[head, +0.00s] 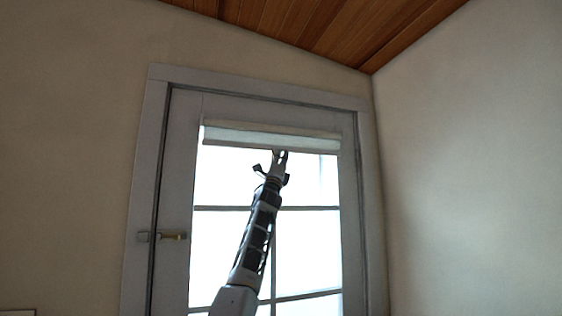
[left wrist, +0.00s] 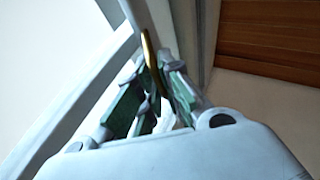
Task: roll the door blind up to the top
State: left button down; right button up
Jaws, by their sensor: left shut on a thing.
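The door blind (head: 270,137) is a pale band across the top of the door's glass, with the panes below it uncovered. My left gripper (head: 279,156) reaches up to the blind's lower edge, a little right of its middle. In the left wrist view, the fingers of my left gripper (left wrist: 156,75) are shut on a thin gold-coloured pull (left wrist: 150,52). How the pull joins the blind is not clear there. My right gripper is not in view.
The grey door (head: 178,180) is closed in its frame, with a brass handle (head: 175,236) at its left side. Plain walls flank it, and a wooden ceiling (head: 310,25) slopes above. The space before the glass is clear except for my left arm.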

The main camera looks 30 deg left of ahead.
pick_arm(q)
jog(key=c, duration=1.6)
grip_release()
jog(key=shift+s+f, duration=0.1)
jog(key=shift+f, duration=0.05)
jog(key=shift+s+a+f, duration=0.15)
jog(key=shift+s+f, duration=0.2)
jog(key=v, duration=1)
jog(key=shift+s+d+f, duration=0.2)
jog(key=shift+d+f, duration=0.05)
jog(key=shift+d, duration=0.05)
